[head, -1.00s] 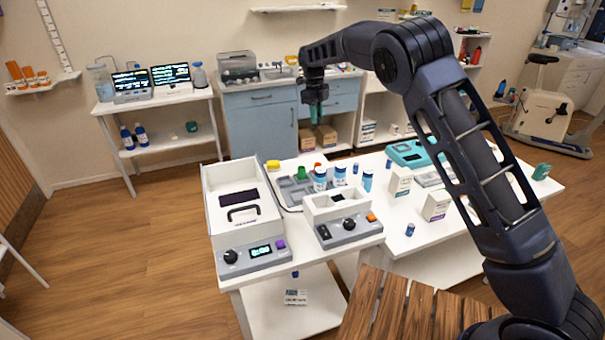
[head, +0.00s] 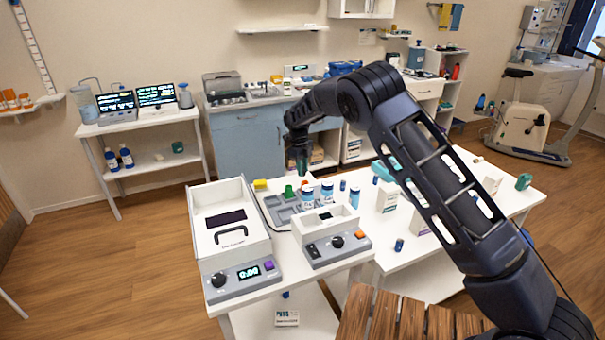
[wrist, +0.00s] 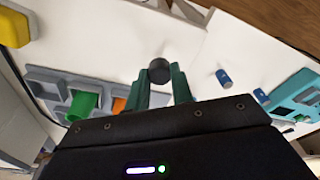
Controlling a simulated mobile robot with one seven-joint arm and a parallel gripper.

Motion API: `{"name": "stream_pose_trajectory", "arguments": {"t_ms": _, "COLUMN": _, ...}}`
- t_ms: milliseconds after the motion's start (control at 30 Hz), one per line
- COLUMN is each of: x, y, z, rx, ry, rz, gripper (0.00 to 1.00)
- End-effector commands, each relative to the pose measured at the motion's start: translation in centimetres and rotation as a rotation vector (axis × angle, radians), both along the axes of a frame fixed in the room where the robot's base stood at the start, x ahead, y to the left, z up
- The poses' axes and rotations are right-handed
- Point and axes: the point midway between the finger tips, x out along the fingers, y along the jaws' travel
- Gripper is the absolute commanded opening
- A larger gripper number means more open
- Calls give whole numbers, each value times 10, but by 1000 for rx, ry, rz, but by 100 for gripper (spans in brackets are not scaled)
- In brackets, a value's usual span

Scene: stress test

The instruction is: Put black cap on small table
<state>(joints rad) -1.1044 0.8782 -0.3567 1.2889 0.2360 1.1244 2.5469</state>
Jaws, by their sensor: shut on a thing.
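The black cap (wrist: 159,70) is a short, dark round piece between the teal fingertips in the wrist view. My gripper (wrist: 158,84) is shut on it. In the head view my gripper (head: 302,166) points down near the back of the white table (head: 290,283) with the devices; the cap cannot be made out there. The wrist view shows white tabletop (wrist: 115,40) beyond the cap. A second white table (head: 428,276) adjoins on the right. I cannot tell which of these tables is the small table.
A grey tray (wrist: 48,88) holds a green cup (wrist: 82,105); a yellow block (wrist: 13,27) is nearby. A blue vial (wrist: 223,77) and a teal device (wrist: 300,97) are to the right. White-blue bottles (head: 327,191) and a large white device (head: 232,228) crowd the left table.

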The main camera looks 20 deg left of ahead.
Motion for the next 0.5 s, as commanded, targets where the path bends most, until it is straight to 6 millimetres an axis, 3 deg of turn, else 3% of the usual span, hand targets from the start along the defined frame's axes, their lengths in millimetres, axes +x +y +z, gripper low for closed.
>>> {"name": "stream_pose_trajectory", "arguments": {"t_ms": 167, "x": 0, "y": 0, "z": -21, "rx": -1, "ry": 0, "rz": 0, "gripper": 2}}
{"name": "stream_pose_trajectory", "arguments": {"t_ms": 500, "x": 0, "y": 0, "z": -23, "rx": -1, "ry": 0, "rz": 0, "gripper": 2}}
